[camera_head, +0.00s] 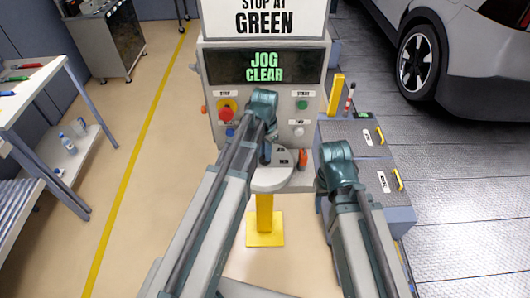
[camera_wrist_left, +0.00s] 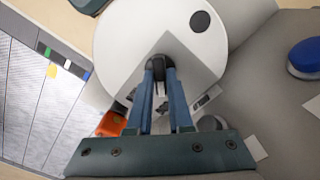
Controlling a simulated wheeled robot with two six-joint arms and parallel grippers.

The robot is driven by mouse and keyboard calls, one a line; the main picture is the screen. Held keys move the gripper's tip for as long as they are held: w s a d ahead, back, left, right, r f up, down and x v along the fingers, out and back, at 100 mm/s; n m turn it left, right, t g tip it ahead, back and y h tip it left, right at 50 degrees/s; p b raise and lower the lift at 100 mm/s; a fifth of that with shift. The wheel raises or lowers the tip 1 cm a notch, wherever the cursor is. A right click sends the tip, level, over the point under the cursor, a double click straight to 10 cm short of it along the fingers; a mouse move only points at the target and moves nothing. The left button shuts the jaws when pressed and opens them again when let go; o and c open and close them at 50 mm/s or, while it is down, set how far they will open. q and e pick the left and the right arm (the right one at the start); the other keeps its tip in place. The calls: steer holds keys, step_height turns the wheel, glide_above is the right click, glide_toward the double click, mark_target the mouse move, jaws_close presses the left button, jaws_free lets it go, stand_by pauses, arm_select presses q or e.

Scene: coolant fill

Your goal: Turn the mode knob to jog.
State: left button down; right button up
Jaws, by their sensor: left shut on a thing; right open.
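The mode knob (camera_wrist_left: 157,62) shows in the left wrist view as a small dark part on a pale round plate (camera_wrist_left: 120,40). My left gripper (camera_wrist_left: 159,72) is shut on it, and its blue fingers hide most of the knob. In the head view my left gripper (camera_head: 265,157) reaches down to the same plate (camera_head: 270,182), where small labels sit beside the fingers; the knob is hidden there. The display (camera_head: 265,67) above reads "JOG CLEAR" in green. My right gripper (camera_head: 337,160) is apart from the console at the right, with its fingertips hidden.
The console panel has a red stop button (camera_head: 226,113) on a yellow base and a green button (camera_head: 302,104). An orange part (camera_head: 303,159) is beside the plate. A low grey cabinet (camera_head: 352,135) stands at the right, near a car (camera_head: 480,80). A shelf unit (camera_head: 30,105) stands left.

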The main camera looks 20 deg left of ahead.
arm_select(q)
steer(key=c, duration=0.8)
jaws_free()
steer(key=shift+r, duration=0.15)
step_height(320, 180, up, 14)
steer(key=p, duration=1.4)
steer(key=shift+f, duration=0.2)
steer(key=shift+f, duration=0.1)
steer(key=s+d+f+b, duration=0.3)
steer(key=s+f+b, duration=0.1)
steer(key=s+b, duration=0.1)
steer(key=s+d+f+n+b, duration=0.1)
steer(key=s+d+f+b, duration=0.3)
steer(key=s+f+b, duration=0.1)
steer(key=s+d+f+n+y+b, duration=0.1)
steer(key=s+d+f+b, duration=0.2)
steer(key=s+f+b, duration=0.1)
steer(key=shift+s+d+f+b, duration=0.25)
steer(key=shift+s+f+b, duration=0.2)
steer(key=shift+f, duration=0.25)
